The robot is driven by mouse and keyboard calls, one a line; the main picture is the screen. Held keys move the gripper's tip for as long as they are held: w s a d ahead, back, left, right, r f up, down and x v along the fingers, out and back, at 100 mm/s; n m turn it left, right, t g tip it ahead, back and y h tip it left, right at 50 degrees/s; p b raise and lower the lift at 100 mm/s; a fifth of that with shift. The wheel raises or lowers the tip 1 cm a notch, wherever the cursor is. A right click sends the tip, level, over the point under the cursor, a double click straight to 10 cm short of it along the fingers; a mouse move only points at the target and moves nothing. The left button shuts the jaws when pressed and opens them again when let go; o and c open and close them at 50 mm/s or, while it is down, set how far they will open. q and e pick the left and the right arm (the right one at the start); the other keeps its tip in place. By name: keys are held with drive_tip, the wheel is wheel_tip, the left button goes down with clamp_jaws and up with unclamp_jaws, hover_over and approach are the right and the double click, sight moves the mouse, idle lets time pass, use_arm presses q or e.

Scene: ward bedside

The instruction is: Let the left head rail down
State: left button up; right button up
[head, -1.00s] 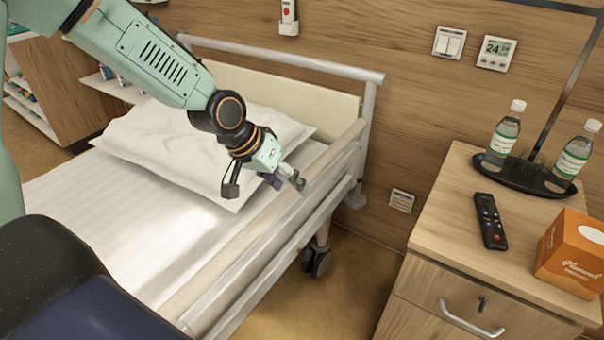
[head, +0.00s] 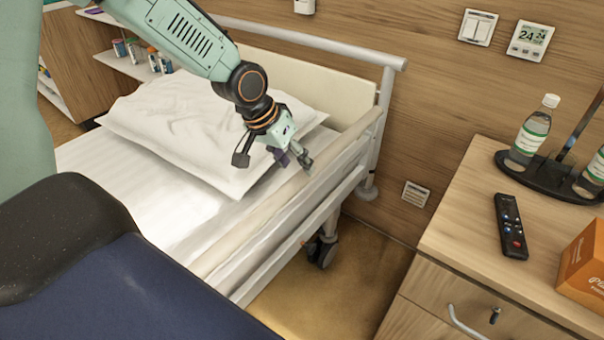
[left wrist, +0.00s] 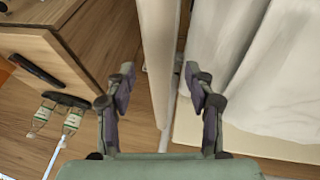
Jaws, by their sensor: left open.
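The left head rail (head: 268,208) is a pale, long rail along the near side of the bed, between the mattress and the bedside cabinet. It stands raised above the mattress. My left gripper (head: 291,159) is open just above and beside the rail's top edge, level with the pillow. In the left wrist view my left gripper (left wrist: 160,76) has its fingers spread on either side of the rail (left wrist: 157,45), which runs between them lengthwise. I cannot tell whether the fingers touch it. The rail's release is not visible. My right gripper is not in view.
The bed has a white pillow (head: 200,125) and a headboard (head: 300,80). The cabinet (head: 450,235) at right bears a remote (head: 511,226), a bottle (head: 530,133) and an orange box (head: 585,265). Open floor (head: 345,280) lies between bed and cabinet.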

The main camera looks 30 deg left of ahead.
sight(302, 171)
use_arm(q)
drive_tip(key=b+x, duration=0.1)
drive_tip(key=x, duration=0.1)
drive_tip(key=shift+w+d+f, duration=0.15)
drive_tip(key=shift+f, duration=0.15)
drive_tip(key=shift+w+f+b, duration=0.1)
drive_tip(key=shift+f+b, duration=0.4)
drive_tip(key=shift+b, duration=0.25)
drive_tip(key=shift+w+d+f, duration=0.15)
drive_tip(key=shift+w+d, duration=0.05)
drive_tip(key=shift+w, duration=0.05)
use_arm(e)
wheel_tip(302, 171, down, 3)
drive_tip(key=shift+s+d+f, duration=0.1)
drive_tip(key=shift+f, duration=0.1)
use_arm(q)
drive_tip(key=shift+s, duration=0.1)
drive_tip(key=shift+c, duration=0.3)
drive_tip(key=shift+c, duration=0.7)
clamp_jaws()
